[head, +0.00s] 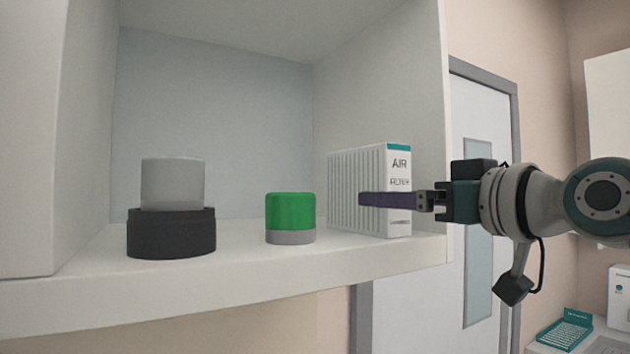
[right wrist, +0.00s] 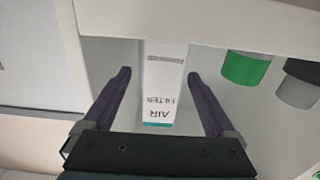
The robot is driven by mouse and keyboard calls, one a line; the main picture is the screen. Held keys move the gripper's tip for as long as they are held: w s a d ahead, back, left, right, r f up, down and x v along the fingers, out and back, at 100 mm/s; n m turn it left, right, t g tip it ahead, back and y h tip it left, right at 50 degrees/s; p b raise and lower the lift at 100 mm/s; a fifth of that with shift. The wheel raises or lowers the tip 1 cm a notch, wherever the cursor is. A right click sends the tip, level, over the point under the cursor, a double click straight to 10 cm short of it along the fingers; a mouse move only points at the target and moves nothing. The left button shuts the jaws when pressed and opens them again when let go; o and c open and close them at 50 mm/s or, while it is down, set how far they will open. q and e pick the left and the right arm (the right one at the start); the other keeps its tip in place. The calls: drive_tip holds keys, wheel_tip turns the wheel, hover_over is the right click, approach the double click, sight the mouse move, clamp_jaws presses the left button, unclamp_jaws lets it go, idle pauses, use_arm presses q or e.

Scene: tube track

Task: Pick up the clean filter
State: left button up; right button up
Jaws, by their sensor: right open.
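The white air filter (head: 355,180) stands upright on the shelf at its right side. It has pleated sides, a teal top edge and a label reading AIR FILTER. My right gripper (head: 376,200) comes in from the right, with a purple finger in front of the filter's lower half. In the right wrist view the filter (right wrist: 160,95) appears upside down between the two open fingers, with a gap on each side. The jaws are open and hold nothing. My left gripper is not in view.
A green and grey cylinder (head: 290,212) stands left of the filter. A light grey cylinder on a black base (head: 172,232) stands farther left. The white shelf (head: 240,285) has side walls. A teal tray (head: 565,330) lies at lower right.

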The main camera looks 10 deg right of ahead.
sight(364, 191)
drive_tip(key=p+x, duration=0.2)
drive_tip(key=x, duration=0.1)
drive_tip(key=shift+w+a, duration=0.15)
drive_tip(key=shift+a, duration=0.05)
drive_tip(key=shift+w+a+f, duration=0.1)
drive_tip(key=shift+w+a, duration=0.1)
drive_tip(key=shift+w, duration=0.35)
clamp_jaws()
